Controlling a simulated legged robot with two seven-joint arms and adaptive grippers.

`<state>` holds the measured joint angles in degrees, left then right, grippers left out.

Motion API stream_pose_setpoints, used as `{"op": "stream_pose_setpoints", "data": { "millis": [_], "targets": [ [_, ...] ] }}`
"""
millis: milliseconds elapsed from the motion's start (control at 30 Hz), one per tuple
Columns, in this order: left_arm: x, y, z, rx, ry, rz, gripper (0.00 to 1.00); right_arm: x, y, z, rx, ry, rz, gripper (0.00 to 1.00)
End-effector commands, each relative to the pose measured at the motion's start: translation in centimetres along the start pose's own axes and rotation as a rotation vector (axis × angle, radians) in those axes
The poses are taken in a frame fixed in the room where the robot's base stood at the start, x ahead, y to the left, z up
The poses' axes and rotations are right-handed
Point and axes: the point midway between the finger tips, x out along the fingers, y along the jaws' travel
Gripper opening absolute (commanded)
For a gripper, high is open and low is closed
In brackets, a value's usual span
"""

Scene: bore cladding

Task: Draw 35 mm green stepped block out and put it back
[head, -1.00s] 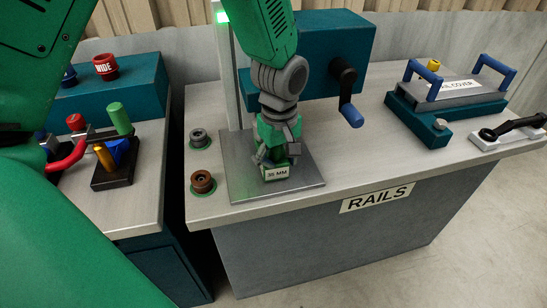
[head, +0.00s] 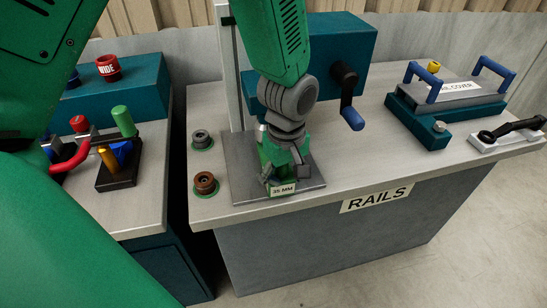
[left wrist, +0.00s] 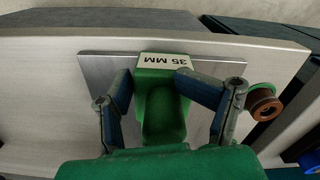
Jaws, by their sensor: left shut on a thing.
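The green stepped block carries a white 35 MM label (head: 283,190) and is at the front part of a grey metal plate (head: 238,188) on the bench. My left gripper (head: 282,178) comes down from above and is shut on the block. In the left wrist view the block (left wrist: 163,110) lies between the two blue-grey fingers (left wrist: 168,98), with its label toward the top of the picture. I cannot tell whether the block touches the plate. My right gripper is not in view.
A teal housing with a blue-handled crank (head: 351,116) stands behind the plate. A brown knob (head: 205,183) and a grey knob (head: 201,138) are left of it. A teal fixture with blue handles (head: 440,118) is at the right. The bench is clear between.

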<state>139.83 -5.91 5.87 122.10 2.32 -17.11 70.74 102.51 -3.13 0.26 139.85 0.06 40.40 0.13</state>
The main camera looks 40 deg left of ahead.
Motion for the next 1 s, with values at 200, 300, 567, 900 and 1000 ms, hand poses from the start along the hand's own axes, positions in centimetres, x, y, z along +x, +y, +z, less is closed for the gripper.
{"op": "stream_pose_setpoints", "data": {
  "millis": [200,300,567,900,1000],
  "targets": [
    [0.2,-0.6,1.3,0.003,-0.005,-0.011,0.09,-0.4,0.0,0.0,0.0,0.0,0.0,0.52],
    [0.2,-0.8,1.8,0.004,-0.005,-0.011,0.09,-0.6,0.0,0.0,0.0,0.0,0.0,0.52],
    [0.2,-1.1,3.0,0.004,-0.005,-0.012,0.09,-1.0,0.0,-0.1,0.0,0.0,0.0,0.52],
    [0.1,-1.5,4.7,0.002,-0.004,-0.011,0.09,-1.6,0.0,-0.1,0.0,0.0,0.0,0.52],
    [0.1,-1.6,5.1,0.003,-0.003,-0.009,0.08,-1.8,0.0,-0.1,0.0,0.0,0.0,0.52]
  ]
}}
